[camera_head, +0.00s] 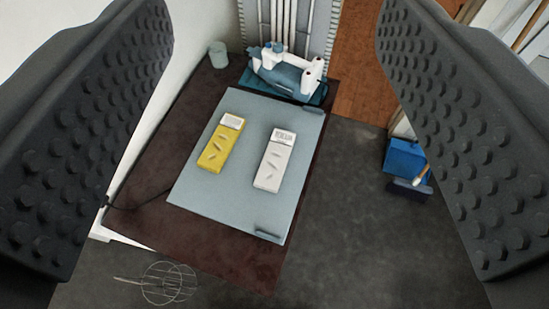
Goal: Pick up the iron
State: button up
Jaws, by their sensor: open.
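A blue and white object (283,75) that looks like the iron lies at the top middle of the view, at the far end of the dark brown surface. It seems to rest on a teal base, with rounded white parts at its right. Its exact pose is hard to tell. My gripper (273,25) is open, with one black studded finger along each side of the view. Nothing is between the fingers up close. The iron is well beyond the gripper, apart from both fingers.
A pale blue board (235,190) on the brown surface (150,165) holds a yellow pack (221,143) and a white pack (274,161). A small cup (218,55) stands at the far left. A blue bin (405,160) is at right. A wire whisk-like thing (168,284) lies lower left. Dark floor at lower right is clear.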

aim_at(296, 78)
jog(key=z, duration=0.5)
jog(key=k, duration=1.3)
jog(key=z, duration=0.85)
jog(key=i, duration=2.25)
jog(key=u, duration=0.75)
jog(key=i, duration=1.1)
jog(key=u, duration=1)
jog(key=i, duration=0.4)
jog(key=u, duration=0.15)
jog(key=k, duration=0.55)
